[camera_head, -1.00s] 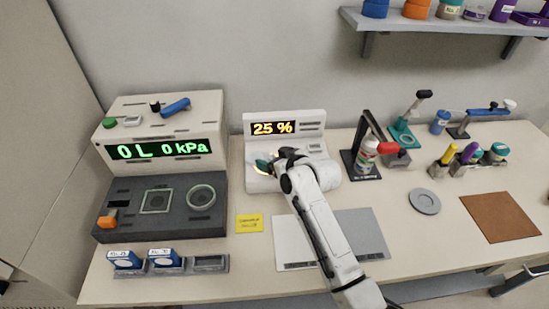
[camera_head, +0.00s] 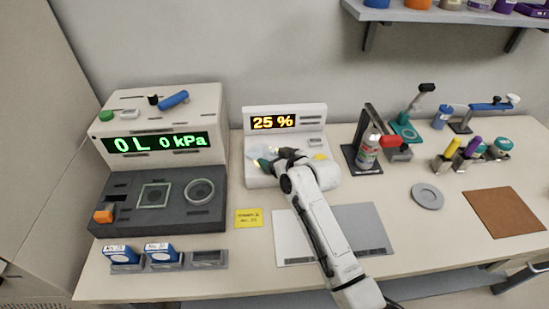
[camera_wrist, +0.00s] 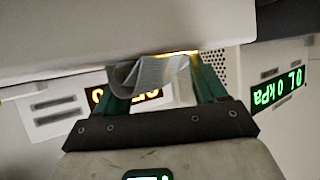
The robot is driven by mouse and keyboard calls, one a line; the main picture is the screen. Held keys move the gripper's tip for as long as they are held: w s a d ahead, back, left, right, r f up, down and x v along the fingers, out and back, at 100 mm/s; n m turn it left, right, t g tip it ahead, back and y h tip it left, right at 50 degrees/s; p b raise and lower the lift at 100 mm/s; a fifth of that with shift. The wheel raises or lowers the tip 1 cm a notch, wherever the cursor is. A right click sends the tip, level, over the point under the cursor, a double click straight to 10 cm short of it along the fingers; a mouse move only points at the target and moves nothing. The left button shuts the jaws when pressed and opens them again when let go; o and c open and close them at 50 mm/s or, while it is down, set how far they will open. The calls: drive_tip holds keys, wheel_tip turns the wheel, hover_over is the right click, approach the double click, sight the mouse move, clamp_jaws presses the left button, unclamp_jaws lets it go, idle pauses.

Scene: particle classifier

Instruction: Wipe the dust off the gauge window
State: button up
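The white instrument (camera_head: 308,115) with an amber "25 %" display (camera_head: 273,122) stands at the back middle. My gripper (camera_head: 263,163) is low over its front left part; its green fingers also show in the wrist view (camera_wrist: 160,78). A folded grey cloth (camera_wrist: 158,76) fills the gap between the fingers, which look shut on it. A pale patch (camera_head: 252,147) shows beside the fingers in the head view. In the wrist view a thin amber-lit strip (camera_wrist: 182,53) shows just behind the cloth. The gauge window and any dust on it cannot be made out.
Left stands a dark-based machine (camera_head: 125,215) with a green "0 L 0 kPa" display (camera_head: 158,142). A yellow note (camera_head: 248,219) and a grey mat (camera_head: 362,232) lie in front. A black stand (camera_head: 368,118) with a bottle (camera_head: 367,150) is close on the right.

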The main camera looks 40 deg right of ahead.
drive_tip(key=c, duration=1.3)
drive_tip(key=shift+f, duration=0.1)
clamp_jaws()
drive_tip(key=shift+r+p, duration=0.25)
drive_tip(key=shift+p, duration=0.2)
